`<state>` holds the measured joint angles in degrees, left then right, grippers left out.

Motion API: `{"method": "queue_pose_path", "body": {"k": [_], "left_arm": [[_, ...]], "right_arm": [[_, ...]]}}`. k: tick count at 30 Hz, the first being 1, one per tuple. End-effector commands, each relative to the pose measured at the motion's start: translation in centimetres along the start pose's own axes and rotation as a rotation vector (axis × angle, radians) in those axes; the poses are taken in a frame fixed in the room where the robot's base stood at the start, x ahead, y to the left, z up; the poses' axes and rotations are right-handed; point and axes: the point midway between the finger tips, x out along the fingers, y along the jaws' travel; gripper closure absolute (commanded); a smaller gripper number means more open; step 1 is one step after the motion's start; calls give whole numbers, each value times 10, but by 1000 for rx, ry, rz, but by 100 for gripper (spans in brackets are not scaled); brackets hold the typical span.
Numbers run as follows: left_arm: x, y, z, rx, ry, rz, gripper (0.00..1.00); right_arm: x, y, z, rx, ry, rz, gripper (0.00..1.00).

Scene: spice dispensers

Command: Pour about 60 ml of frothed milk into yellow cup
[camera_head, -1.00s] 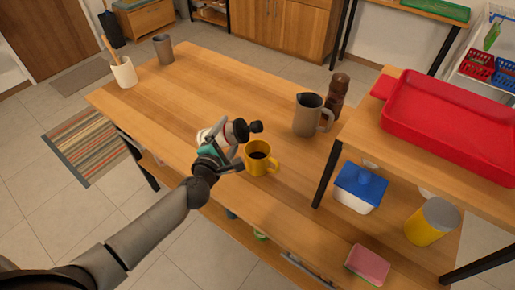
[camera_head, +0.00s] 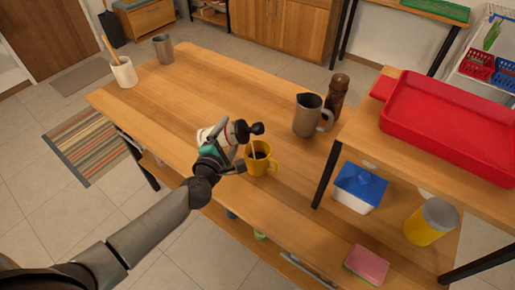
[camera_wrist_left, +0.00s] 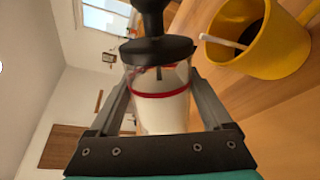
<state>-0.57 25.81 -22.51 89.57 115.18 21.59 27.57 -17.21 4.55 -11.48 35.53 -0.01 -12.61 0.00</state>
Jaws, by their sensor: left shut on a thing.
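My left gripper (camera_head: 226,148) is shut on a clear milk frother (camera_head: 226,133) with a red band, white milk and a black plunger lid. The frother is tipped over, its black knob pointing right, beside and above the yellow cup. In the left wrist view the frother (camera_wrist_left: 160,108) sits between both fingers. The yellow cup (camera_head: 262,167) stands upright on the table with dark liquid inside. My right gripper is out of view.
A grey pitcher (camera_head: 306,118) and a brown grinder (camera_head: 337,97) stand behind the cup. A red tray (camera_head: 450,135) lies on the raised shelf at right. A grey tumbler (camera_head: 163,50) and a white utensil holder (camera_head: 123,73) stand far left. The table's left middle is clear.

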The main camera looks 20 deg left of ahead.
Motion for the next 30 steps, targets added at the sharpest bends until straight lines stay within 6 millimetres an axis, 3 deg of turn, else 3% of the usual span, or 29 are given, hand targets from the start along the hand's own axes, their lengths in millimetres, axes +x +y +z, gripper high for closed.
{"method": "queue_pose_path", "body": {"k": [30], "left_arm": [[0, 3, 2, 41, 7, 3, 95]], "right_arm": [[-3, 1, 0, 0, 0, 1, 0]]}}
